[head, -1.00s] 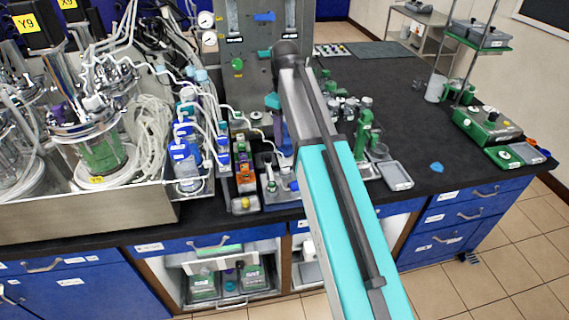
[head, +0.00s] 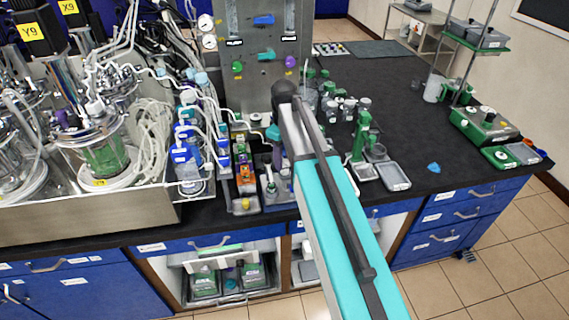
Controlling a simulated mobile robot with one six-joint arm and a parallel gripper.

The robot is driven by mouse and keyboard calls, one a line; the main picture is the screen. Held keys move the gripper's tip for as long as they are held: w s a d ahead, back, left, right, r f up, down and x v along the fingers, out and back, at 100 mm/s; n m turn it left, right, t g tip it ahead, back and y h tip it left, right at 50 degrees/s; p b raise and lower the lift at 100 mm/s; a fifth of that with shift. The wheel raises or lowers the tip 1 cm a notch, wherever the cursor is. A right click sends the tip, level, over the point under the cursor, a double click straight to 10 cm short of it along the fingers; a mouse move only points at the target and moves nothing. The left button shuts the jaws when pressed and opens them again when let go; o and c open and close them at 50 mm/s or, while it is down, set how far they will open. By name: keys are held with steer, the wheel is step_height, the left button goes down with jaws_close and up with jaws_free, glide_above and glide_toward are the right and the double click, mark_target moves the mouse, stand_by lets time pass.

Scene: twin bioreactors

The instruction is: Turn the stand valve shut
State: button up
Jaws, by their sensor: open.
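No part is clearly marked as the stand valve, and I cannot tell which one it is. The upright grey panel (head: 251,90) carries a green knob (head: 238,67), a teal handle (head: 270,56), a purple knob (head: 290,62) and a blue handle (head: 264,19). My gripper (head: 277,153) shows only in part, left of and below my black wrist joint, in front of the panel's lower part. My arm link hides the rest of it. The jaws are open, and I see nothing held. Whether it touches anything cannot be told.
Bioreactor vessels (head: 103,153) with loose tubing stand in a steel tray at the left. Blue-capped bottles (head: 187,160) stand close left of my gripper. A green stand (head: 362,140) and a grey tray (head: 393,176) are right of my arm. The black bench (head: 420,130) is largely clear further right.

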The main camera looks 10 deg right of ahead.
mark_target(284, 168)
steer(key=shift+f+p, duration=0.4)
steer(key=shift+f, duration=1.45)
steer(key=shift+c, duration=0.4)
